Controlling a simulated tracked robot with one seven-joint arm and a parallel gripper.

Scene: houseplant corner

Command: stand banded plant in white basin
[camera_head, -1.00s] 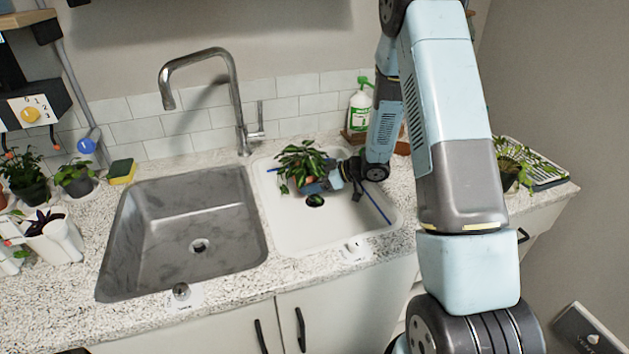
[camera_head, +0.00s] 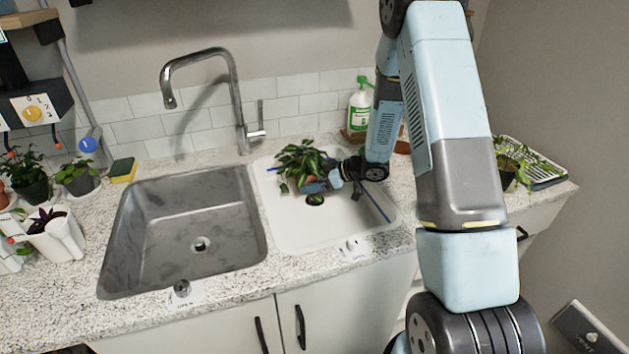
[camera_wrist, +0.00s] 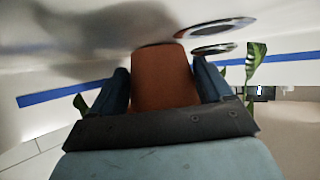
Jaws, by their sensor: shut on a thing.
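The banded plant (camera_head: 297,160) has green leaves and a terracotta pot, and it is over the white basin (camera_head: 290,232) on the right side of the counter. My gripper (camera_head: 318,185) reaches in from the right and is shut on the pot. In the wrist view, the orange-brown pot (camera_wrist: 163,78) sits between the two blue fingers of my gripper (camera_wrist: 165,88). The pot's far end is close to the white basin surface, but I cannot tell whether it touches. A few leaves show beside the fingers. Leaves hide much of the pot in the head view.
A steel sink (camera_head: 185,225) lies to the left, with a tall faucet (camera_head: 236,100) behind. A spray bottle (camera_head: 359,108) stands behind the basin. Another plant (camera_head: 512,165) is at the right.

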